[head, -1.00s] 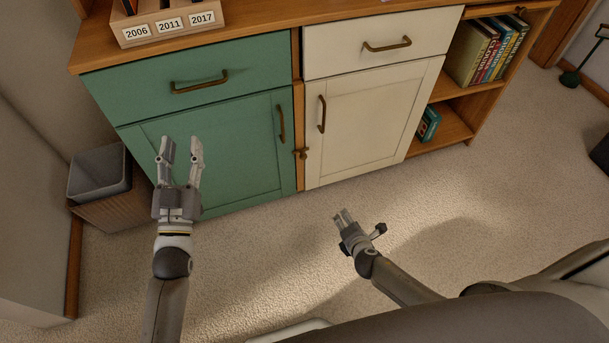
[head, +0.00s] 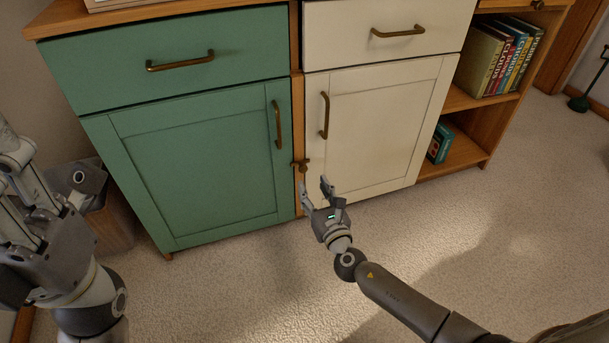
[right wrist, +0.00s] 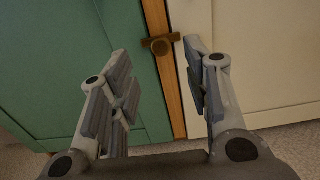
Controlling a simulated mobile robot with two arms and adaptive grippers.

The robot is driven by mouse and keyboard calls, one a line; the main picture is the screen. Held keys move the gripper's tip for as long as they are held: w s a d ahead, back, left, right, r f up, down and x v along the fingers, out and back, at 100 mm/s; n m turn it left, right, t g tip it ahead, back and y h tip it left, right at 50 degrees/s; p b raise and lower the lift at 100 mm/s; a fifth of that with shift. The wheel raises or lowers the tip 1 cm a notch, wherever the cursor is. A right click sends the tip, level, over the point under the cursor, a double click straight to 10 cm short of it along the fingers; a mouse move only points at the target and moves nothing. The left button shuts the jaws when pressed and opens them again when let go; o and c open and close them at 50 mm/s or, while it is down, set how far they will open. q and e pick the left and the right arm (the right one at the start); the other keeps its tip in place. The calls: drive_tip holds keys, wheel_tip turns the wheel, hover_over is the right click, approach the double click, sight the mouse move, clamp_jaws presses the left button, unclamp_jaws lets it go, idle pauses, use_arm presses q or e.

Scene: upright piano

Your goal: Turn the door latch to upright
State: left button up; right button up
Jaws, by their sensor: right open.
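The door latch (head: 301,165) is a small brown bar with a round knob on the wooden post between the green door (head: 200,165) and the cream door (head: 375,130). In the right wrist view the latch (right wrist: 161,45) lies sideways across the post, its ends reaching toward both doors. My right gripper (head: 314,183) is open and empty, just below the latch. In the wrist view its fingers (right wrist: 156,58) stand either side of the post, with the latch ahead between the tips. My left gripper (head: 18,205) is at the left edge, partly cut off; its opening is unclear.
Bar handles stick out from the green door (head: 278,124) and the cream door (head: 324,115). A waste bin (head: 108,215) stands left of the cabinet, partly behind my left gripper. Open shelves with books (head: 490,60) are at the right. The carpet in front is clear.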

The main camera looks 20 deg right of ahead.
sight(304, 170)
drive_tip(key=w+b, duration=0.2)
drive_tip(key=w, duration=0.6)
drive_tip(key=shift+a+f, duration=0.1)
clamp_jaws()
